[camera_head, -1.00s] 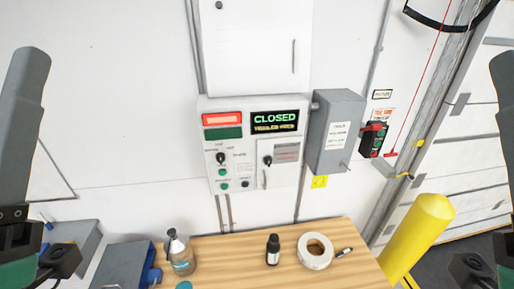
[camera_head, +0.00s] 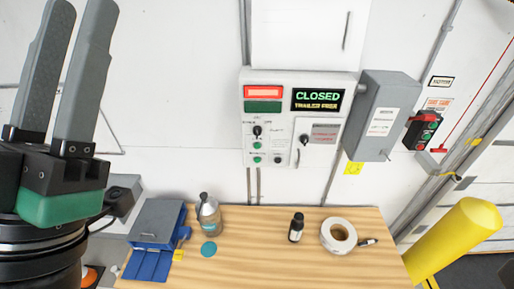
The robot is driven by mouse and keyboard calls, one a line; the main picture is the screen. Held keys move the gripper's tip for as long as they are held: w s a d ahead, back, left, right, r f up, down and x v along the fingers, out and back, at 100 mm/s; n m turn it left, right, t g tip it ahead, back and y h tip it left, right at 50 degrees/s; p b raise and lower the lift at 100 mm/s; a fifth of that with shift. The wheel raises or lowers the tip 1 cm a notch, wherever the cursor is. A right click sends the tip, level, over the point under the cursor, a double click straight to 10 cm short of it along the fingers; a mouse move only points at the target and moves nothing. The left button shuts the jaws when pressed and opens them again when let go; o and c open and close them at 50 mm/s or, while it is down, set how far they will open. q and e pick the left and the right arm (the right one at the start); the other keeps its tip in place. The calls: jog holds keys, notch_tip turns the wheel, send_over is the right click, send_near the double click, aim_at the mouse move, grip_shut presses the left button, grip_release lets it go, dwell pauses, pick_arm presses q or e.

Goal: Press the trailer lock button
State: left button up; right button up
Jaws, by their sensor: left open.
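A white control panel (camera_head: 280,90) is fixed to the wall above the table. Its display (camera_head: 317,98) reads "CLOSED" with a smaller yellow line below. A red light (camera_head: 264,92) and a dark green light (camera_head: 263,106) sit at its upper left. Below are a black selector knob (camera_head: 257,131), green buttons (camera_head: 257,146) and a dark button (camera_head: 278,160); their labels are too small to read. My left gripper (camera_head: 82,12) is open and empty, fingers pointing up, left of the panel and apart from it. My right gripper is out of view.
A wooden table (camera_head: 260,250) holds a spray bottle (camera_head: 208,215), a black bottle (camera_head: 296,228), a tape roll (camera_head: 338,235) and a blue bin (camera_head: 150,262). A grey box (camera_head: 385,115) and a red-black control (camera_head: 423,130) are on the wall. A yellow bollard (camera_head: 460,235) stands right.

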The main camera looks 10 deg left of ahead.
pick_arm(q)
grip_shut()
dwell(1.4)
